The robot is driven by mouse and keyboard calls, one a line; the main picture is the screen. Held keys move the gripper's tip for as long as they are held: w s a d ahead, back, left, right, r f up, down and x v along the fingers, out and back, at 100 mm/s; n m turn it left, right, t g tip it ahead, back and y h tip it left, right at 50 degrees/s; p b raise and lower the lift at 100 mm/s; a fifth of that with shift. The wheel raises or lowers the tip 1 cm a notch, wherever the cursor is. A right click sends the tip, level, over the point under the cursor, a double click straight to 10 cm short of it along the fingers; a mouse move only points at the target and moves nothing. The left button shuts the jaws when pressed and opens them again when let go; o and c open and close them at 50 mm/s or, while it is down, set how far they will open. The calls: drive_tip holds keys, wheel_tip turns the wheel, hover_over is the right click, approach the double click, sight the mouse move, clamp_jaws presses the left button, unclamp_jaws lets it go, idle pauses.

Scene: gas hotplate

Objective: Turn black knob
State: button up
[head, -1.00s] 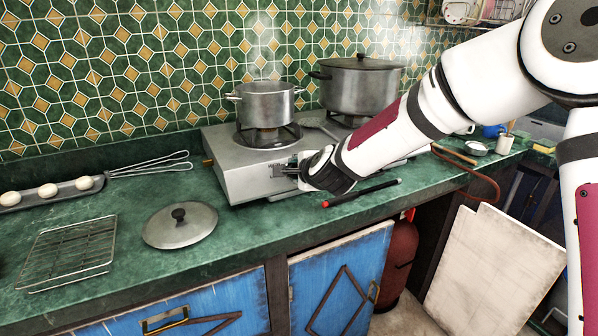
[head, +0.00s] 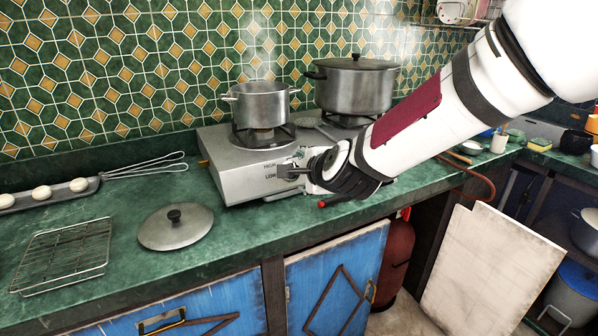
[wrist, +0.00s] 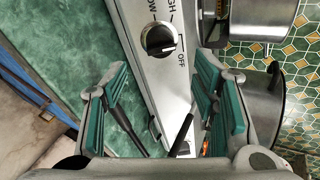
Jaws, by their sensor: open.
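In the wrist view the black knob (wrist: 159,40) sits on the stove's pale metal front panel. Its light pointer mark lies toward the word OFF, with HIGH and LOW printed beside it. My gripper (wrist: 160,68) is open, its green-padded fingers apart on either side of the knob's line, with nothing between the pads. In the head view my gripper (head: 292,172) is at the front of the silver gas hotplate (head: 235,187), beside the LOW mark.
A small steaming pot (head: 262,105) and a larger lidded pot (head: 355,90) stand on the burners. A loose lid (head: 176,228) and a wire rack (head: 65,257) lie on the green counter at left. A red-tipped black stick (head: 322,204) lies below my wrist.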

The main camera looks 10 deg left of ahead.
drive_tip(key=shift+v, duration=1.8)
drive_tip(key=shift+s, duration=0.1)
drive_tip(key=s+d+n+g+h, duration=0.25)
drive_tip(key=s+d+n, duration=0.4)
drive_tip(key=s, duration=0.65)
drive_tip(key=s+d+n+g+h, duration=0.1)
drive_tip(key=s+d+n+g, duration=0.25)
drive_tip(key=s+d, duration=0.75)
drive_tip(key=s+d+n+g+h, duration=0.2)
drive_tip(key=s+d+n+g, duration=0.3)
drive_tip(key=s, duration=1)
wheel_tip(320, 180, up, 16)
drive_tip(key=d+t+p, duration=0.1)
drive_tip(key=t+p, duration=0.2)
drive_tip(key=p, duration=1.1)
drive_tip(key=shift+t+p, duration=0.35)
drive_tip(key=shift+t, duration=0.05)
